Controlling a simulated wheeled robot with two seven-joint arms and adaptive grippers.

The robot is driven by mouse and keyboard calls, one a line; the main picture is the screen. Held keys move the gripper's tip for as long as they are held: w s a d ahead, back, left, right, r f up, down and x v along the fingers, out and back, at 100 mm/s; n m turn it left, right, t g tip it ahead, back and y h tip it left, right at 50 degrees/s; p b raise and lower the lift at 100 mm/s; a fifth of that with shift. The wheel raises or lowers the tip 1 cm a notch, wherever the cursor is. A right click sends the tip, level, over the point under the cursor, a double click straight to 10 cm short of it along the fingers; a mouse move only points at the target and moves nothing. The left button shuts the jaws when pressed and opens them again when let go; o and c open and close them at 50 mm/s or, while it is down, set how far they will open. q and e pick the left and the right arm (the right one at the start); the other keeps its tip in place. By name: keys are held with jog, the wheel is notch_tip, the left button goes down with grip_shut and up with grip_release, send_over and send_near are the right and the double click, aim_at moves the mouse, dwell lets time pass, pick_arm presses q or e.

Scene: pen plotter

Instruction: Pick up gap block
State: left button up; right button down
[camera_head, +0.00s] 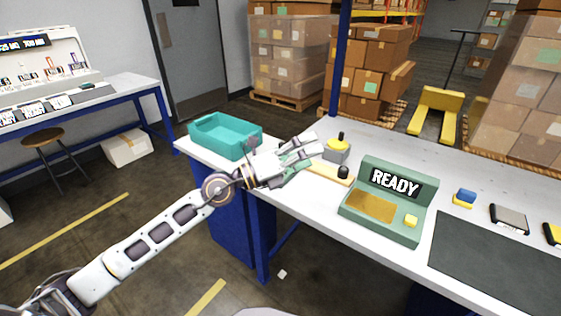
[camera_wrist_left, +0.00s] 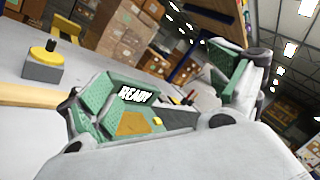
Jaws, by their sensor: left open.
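No block in view is marked as the gap block, so I cannot tell which it is. A small blue and yellow block (camera_head: 465,198) lies right of the green READY machine (camera_head: 382,206). My left gripper (camera_head: 308,150) is open and empty above the table, between the teal bin and the READY machine. My right gripper is not in view.
A teal bin (camera_head: 209,133) stands at the table's left end. A dark mat (camera_head: 490,259) and a dark case (camera_head: 509,219) are at the right. The table (camera_head: 300,193) is bare in front.

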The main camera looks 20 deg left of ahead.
pick_arm(q)
jog(key=w+a+f+m+y, duration=0.1)
jog(key=w+a+f+y, duration=0.1)
jog(key=a+y, duration=0.2)
jog(key=w+a+f+m+g+y, duration=0.1)
jog(key=w+a+f+y, duration=0.2)
jog(key=a, duration=0.4)
jog(key=w+a+f+m+y, duration=0.2)
jog(key=w+a+y, duration=0.1)
jog(key=a+y, duration=0.2)
jog(key=shift+w+a+f+g, duration=0.15)
jog(key=shift+a+f+g, duration=0.25)
jog(key=shift+a, duration=0.15)
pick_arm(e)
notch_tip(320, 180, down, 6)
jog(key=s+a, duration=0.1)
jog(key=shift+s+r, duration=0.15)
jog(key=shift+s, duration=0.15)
pick_arm(q)
jog(key=shift+x, duration=4)
jog(key=shift+w+f, duration=0.2)
jog(key=shift+f, duration=0.05)
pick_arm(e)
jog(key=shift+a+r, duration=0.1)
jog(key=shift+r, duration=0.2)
pick_arm(q)
jog(key=shift+d, duration=0.1)
